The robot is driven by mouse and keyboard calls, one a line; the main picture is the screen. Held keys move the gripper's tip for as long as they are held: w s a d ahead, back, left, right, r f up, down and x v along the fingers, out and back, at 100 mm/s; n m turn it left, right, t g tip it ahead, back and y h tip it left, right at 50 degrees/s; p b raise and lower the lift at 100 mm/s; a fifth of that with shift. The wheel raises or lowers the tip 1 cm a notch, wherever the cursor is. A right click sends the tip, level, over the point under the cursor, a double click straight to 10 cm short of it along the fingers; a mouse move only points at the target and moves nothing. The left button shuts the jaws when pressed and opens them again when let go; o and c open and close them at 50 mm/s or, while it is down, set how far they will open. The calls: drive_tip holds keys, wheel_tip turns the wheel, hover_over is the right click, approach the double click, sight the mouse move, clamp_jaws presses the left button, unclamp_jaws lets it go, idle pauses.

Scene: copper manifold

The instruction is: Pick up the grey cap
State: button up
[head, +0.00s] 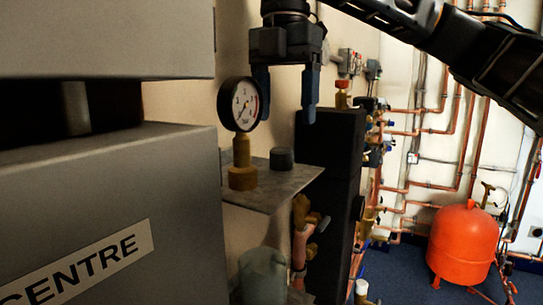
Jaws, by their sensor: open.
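The grey cap (281,158) is a short dark grey cylinder. It stands on a grey metal shelf (278,188), to the right of a pressure gauge. My gripper (286,106) points down above the cap with its two blue fingers apart. Nothing is between the fingers, and the fingertips are higher in the picture than the cap. Whether the gripper is exactly over the cap in depth I cannot tell.
The gauge (240,105) on its brass fitting (242,168) stands close left of the cap. A black block (335,160) rises right of the shelf. A grey cabinet (105,215) fills the left. An orange tank (465,243) and copper pipes are at the right.

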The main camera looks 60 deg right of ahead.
sight(280, 150)
drive_tip(key=f, duration=0.6)
drive_tip(key=shift+w+a+f+p, duration=0.15)
drive_tip(key=shift+a+f+p, duration=0.15)
drive_tip(key=shift+a+p, duration=0.05)
drive_tip(key=c, duration=1)
